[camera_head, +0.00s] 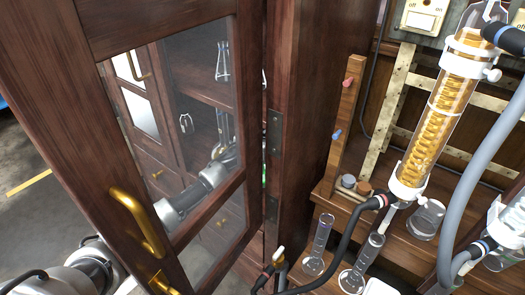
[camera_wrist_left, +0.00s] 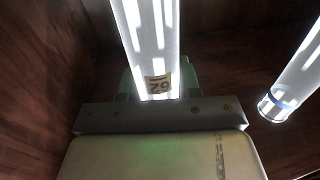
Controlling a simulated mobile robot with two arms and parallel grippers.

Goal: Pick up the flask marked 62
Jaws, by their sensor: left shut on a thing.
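The flask marked 62 (camera_wrist_left: 148,35) shows in the left wrist view as a clear glass neck with a yellowish label; the 62 reads upside down. My left gripper (camera_wrist_left: 160,82) has its green fingers on both sides of the neck at the label and is shut on it. The flask's body is out of this view. My right gripper is in neither view.
The open cabinet door (camera_head: 110,132) with a brass handle (camera_head: 138,222) stands in front of my left arm. A second glass tube (camera_wrist_left: 292,72) is to the right in the wrist view. At right stand a condenser (camera_head: 440,112) with hoses and several pieces of glassware on wooden steps.

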